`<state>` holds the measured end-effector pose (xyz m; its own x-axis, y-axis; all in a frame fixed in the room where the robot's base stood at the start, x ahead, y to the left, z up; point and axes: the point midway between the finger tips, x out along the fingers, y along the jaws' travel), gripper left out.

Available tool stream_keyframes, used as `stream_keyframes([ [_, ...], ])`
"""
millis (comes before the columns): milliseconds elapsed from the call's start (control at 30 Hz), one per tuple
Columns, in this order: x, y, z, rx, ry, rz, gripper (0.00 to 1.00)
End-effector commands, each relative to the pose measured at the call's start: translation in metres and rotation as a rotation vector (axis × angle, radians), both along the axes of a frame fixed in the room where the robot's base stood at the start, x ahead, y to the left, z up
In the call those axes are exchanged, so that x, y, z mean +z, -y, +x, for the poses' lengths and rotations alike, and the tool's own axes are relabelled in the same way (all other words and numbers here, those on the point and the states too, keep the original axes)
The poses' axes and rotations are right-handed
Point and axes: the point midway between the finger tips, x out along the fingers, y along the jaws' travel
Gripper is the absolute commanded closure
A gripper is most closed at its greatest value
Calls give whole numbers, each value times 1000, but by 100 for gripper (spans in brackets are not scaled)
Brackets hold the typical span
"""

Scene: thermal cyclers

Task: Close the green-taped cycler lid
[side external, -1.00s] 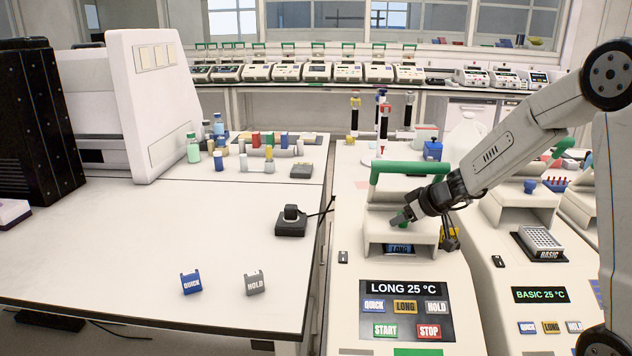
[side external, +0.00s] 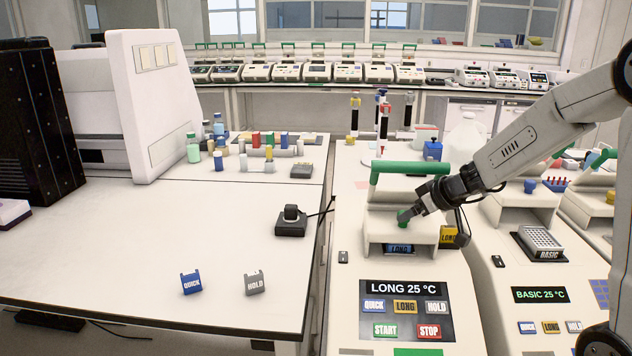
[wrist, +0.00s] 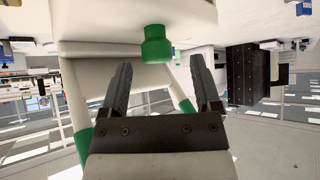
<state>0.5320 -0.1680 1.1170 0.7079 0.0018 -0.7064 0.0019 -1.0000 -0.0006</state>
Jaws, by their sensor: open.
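The green-taped cycler (side external: 345,300) has its pale lid (side external: 395,195) raised, with a green bar handle (side external: 410,167) along the top. A green knob (side external: 403,217) is on the front of the lid; it also shows in the wrist view (wrist: 157,45). A blue block marked LONG (side external: 398,249) is seen in the opening below. My gripper (side external: 409,213) is at the lid's front, right by the knob. In the wrist view my gripper (wrist: 161,80) is open and empty, with the knob just beyond the gap between its fingertips. Contact with the knob cannot be told.
A second cycler reading BASIC 25 °C (side external: 541,295) stands to the right, its lid also open. A yellow LONG tag (side external: 449,236) is beside the lid. The bench (side external: 130,250) at left holds a blue QUICK piece (side external: 191,284) and a grey HOLD piece (side external: 254,283).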

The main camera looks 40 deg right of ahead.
Motion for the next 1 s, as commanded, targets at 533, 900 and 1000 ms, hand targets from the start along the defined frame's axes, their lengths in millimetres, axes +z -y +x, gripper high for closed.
stream_keyframes([
  [533, 29, 0, -30, 1, -1, 0, 19],
  [900, 29, -1, -30, 1, -2, 1, 19],
  [1000, 28, -3, -31, 2, -7, 5, 19],
])
